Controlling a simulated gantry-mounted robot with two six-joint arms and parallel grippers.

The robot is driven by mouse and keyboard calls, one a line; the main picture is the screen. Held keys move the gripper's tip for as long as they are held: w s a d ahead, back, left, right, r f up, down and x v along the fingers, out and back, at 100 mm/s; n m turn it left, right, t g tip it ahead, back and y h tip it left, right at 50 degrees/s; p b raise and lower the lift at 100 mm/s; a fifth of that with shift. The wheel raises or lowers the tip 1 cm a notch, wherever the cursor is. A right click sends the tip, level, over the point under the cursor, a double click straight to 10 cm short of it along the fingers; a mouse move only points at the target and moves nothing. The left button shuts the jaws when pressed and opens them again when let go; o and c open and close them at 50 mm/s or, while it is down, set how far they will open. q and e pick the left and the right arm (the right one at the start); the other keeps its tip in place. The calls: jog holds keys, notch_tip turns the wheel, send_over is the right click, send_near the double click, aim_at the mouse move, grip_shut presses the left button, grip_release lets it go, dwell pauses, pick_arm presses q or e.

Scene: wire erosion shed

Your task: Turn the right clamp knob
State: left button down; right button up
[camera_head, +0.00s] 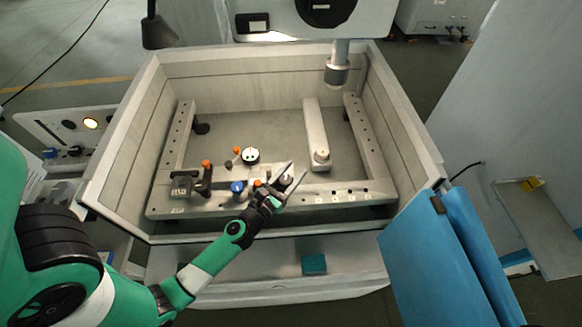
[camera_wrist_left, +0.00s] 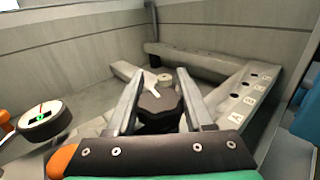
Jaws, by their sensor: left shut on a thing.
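My left gripper (camera_head: 290,183) reaches in over the front rail of the tank. Its two grey fingers (camera_wrist_left: 160,102) stand on either side of a dark, faceted clamp knob (camera_wrist_left: 158,112) in the left wrist view and are shut on it. The same knob shows as a small dark shape between the fingers in the head view (camera_head: 284,182). The knob's lower part is hidden behind my gripper. My right gripper is in neither view.
A round dial (camera_head: 251,156), a blue knob (camera_head: 237,187) and an orange-topped post (camera_head: 206,166) stand left of my gripper. A pale bar (camera_head: 315,130) lies to the right. The machine head's nozzle (camera_head: 337,70) hangs above the back. Tank walls (camera_head: 120,130) surround the workspace.

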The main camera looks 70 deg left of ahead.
pick_arm(q)
jog(key=shift+c, duration=1.4)
grip_release()
